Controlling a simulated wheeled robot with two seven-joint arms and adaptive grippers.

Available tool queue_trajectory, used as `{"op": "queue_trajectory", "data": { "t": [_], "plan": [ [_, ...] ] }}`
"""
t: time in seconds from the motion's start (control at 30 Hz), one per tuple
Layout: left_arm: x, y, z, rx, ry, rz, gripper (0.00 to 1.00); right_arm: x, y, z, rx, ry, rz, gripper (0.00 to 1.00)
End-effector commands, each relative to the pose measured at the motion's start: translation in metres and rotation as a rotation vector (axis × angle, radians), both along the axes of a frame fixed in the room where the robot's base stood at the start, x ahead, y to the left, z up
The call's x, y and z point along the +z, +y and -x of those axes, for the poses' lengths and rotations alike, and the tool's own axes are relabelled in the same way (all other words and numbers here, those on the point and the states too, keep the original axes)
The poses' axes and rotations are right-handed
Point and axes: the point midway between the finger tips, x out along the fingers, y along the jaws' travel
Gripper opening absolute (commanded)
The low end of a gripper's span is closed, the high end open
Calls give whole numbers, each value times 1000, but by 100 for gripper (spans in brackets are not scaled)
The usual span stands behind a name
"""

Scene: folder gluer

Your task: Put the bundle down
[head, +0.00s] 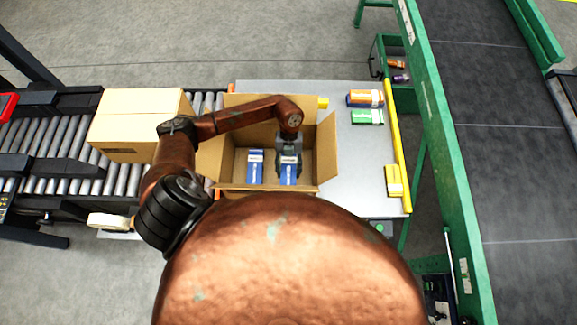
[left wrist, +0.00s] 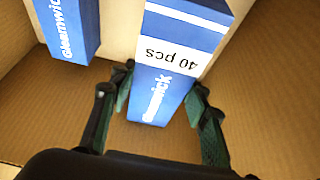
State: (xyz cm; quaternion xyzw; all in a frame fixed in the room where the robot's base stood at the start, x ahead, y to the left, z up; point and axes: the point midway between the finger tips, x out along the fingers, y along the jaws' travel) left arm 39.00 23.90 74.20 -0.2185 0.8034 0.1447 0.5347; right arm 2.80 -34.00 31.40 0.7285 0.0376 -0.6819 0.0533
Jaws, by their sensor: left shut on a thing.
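A blue bundle (head: 288,174) with a white "40 pcs" band is inside the open cardboard box (head: 327,150). It also shows in the left wrist view (left wrist: 178,65). My left gripper (head: 289,155) reaches down into the box, its fingers on either side of the bundle and shut on it. Whether the bundle touches the box floor is hard to tell. A second blue bundle (head: 255,168) stands in the box to the left, apart from the held one; it also shows in the left wrist view (left wrist: 68,28). My right gripper is out of view.
A closed carton (head: 130,145) sits on the roller conveyor (head: 60,135) at left. On the grey table (head: 355,150) at right lie orange-and-blue (head: 365,99), green (head: 367,117) and yellow (head: 393,181) bundles. A green bin (head: 379,55) and green-framed belt (head: 480,120) stand beyond.

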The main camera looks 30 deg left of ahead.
Motion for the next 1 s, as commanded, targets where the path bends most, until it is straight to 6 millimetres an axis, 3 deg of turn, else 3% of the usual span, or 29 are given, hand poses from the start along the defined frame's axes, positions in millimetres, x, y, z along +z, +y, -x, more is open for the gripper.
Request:
{"op": "queue_trajectory", "data": {
  "t": [0.57, 0.6, 0.83, 1.0],
  "plan": [
    [-11, 0, 0, -1, 0, 0, 11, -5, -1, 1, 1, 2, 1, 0],
    [-12, 0, 0, -1, 0, 0, 45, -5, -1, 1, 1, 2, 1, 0],
    [-11, 0, 0, 0, 0, -1, 60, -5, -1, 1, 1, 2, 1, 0],
    [-12, 0, 0, 0, 0, -1, 60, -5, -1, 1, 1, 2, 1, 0]
  ]
}}
